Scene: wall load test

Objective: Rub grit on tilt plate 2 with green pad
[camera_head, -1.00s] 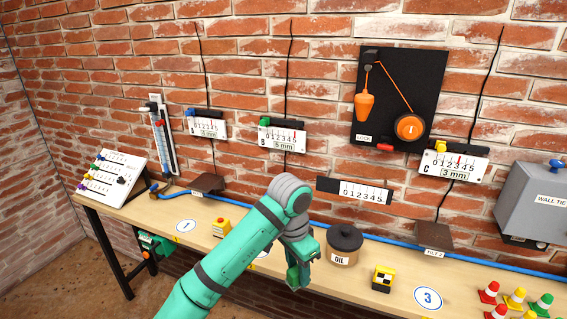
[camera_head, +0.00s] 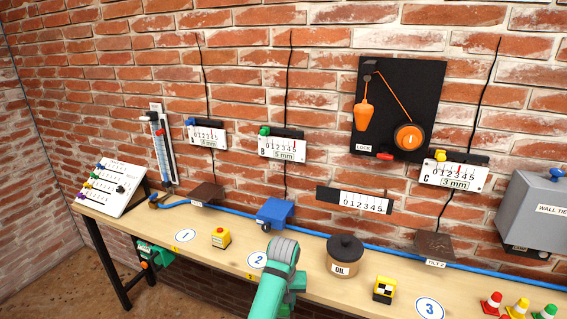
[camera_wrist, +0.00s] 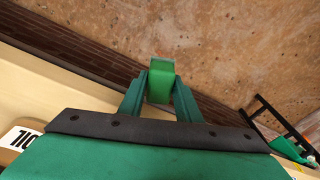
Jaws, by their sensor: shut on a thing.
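The tilt plate labelled TILT 2 (camera_head: 434,243) is a dark brown sloped plate at the back right of the bench, against the wall in the head view. My gripper (camera_wrist: 160,95) is shut on a green pad (camera_wrist: 161,72) in the wrist view. The pad is a small green block between the two fingertips, over the floor beyond the bench edge. In the head view my arm shows at the bottom middle, and the fingers and pad are not visible there. Any grit on the plate is too small to tell.
A brown pot labelled OIL (camera_head: 343,257) and a yellow-black block (camera_head: 384,289) stand on the bench left of the plate. A blue hose (camera_head: 345,240) runs along the back. A blue block (camera_head: 275,212) stands mid-bench. Small cones (camera_head: 518,307) stand at the right.

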